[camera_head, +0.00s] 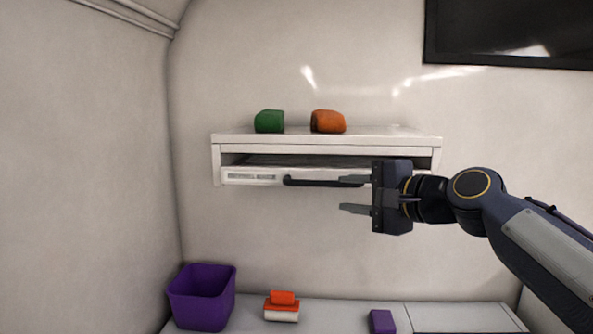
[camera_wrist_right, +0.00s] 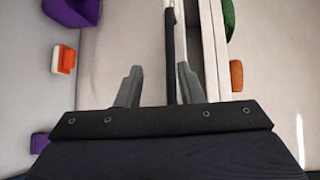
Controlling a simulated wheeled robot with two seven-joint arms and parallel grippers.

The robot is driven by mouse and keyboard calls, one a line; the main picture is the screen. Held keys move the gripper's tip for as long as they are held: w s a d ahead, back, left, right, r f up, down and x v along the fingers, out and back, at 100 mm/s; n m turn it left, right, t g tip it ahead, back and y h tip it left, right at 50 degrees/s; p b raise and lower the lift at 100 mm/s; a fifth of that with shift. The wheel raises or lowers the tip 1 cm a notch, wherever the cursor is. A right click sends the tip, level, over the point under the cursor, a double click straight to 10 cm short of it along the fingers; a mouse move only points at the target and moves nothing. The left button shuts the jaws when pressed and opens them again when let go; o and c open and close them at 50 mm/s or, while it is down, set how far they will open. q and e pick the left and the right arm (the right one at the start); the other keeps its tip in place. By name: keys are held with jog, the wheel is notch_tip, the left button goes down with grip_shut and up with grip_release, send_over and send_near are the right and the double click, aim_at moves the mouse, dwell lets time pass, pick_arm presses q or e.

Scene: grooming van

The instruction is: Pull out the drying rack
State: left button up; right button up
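The drying rack (camera_head: 255,177) is a shallow white drawer under a white wall shelf, with a dark slatted surface partly visible behind its front. A dark bar handle (camera_head: 310,183) runs along its front. My right gripper (camera_head: 352,194) is open at the right end of the handle, its fingers one above the other and pointing left. In the right wrist view, the handle (camera_wrist_right: 170,45) runs between the two open fingers (camera_wrist_right: 158,78), nearer the right one. Whether a finger touches it cannot be told. My left gripper is out of view.
A green roll (camera_head: 269,121) and an orange roll (camera_head: 328,121) lie on the shelf (camera_head: 225,139). Below, a purple bin (camera_head: 202,300), an orange-and-white item (camera_head: 282,307) and a purple block (camera_head: 382,321) sit on a white counter. The space between shelf and counter is clear.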

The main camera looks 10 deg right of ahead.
aim_at(325, 184)
jog(key=shift+w+r, duration=0.55)
jog(key=shift+w+a+p, duration=0.25)
jog(key=shift+w+p, duration=0.05)
jog(key=shift+p, duration=0.1)
jog(key=p+x, duration=0.3)
jog(key=x, duration=0.2)
jog(key=shift+r, duration=0.15)
jog(key=shift+x, duration=0.75)
grip_shut()
